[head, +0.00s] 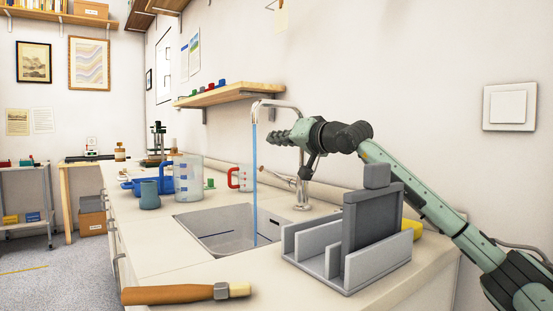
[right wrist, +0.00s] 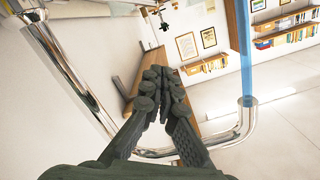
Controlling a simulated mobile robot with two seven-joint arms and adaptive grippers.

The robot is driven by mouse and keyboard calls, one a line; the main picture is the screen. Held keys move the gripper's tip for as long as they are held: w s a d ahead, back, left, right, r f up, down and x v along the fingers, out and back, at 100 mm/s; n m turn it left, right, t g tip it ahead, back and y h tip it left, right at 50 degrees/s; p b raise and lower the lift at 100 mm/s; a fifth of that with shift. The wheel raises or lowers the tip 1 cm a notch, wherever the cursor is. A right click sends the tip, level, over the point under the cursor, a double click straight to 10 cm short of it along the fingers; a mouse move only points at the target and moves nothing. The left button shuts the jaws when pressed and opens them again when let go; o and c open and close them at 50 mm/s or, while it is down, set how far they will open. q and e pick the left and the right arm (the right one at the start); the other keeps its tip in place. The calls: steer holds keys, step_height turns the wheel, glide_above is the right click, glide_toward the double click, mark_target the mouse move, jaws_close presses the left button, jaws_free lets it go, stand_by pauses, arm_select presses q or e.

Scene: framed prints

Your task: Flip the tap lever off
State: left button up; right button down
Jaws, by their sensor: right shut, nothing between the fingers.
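The chrome tap (head: 303,196) stands at the back of the sink (head: 212,226), and blue water (head: 255,190) runs from its spout into the basin. Its lever (head: 280,177) sticks out to the left from the tap's lower body, with a reddish tip. My right gripper (head: 272,138) is shut and empty, pointing left under the spout arch and above the lever, apart from it. In the right wrist view the shut fingers (right wrist: 160,88) appear beside the curved spout (right wrist: 247,118) and the water stream (right wrist: 246,50). The lever cannot be made out there. My left gripper is not in view.
A grey slotted rack (head: 310,260) stands on the counter right of the sink, below my right arm. A wooden-handled brush (head: 175,294) lies in front. A measuring jug (head: 188,180), a teal mug (head: 149,196) and a red-handled cup (head: 243,178) stand beyond. A shelf (head: 228,95) hangs above.

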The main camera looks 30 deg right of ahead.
steer(key=shift+r, duration=1.65)
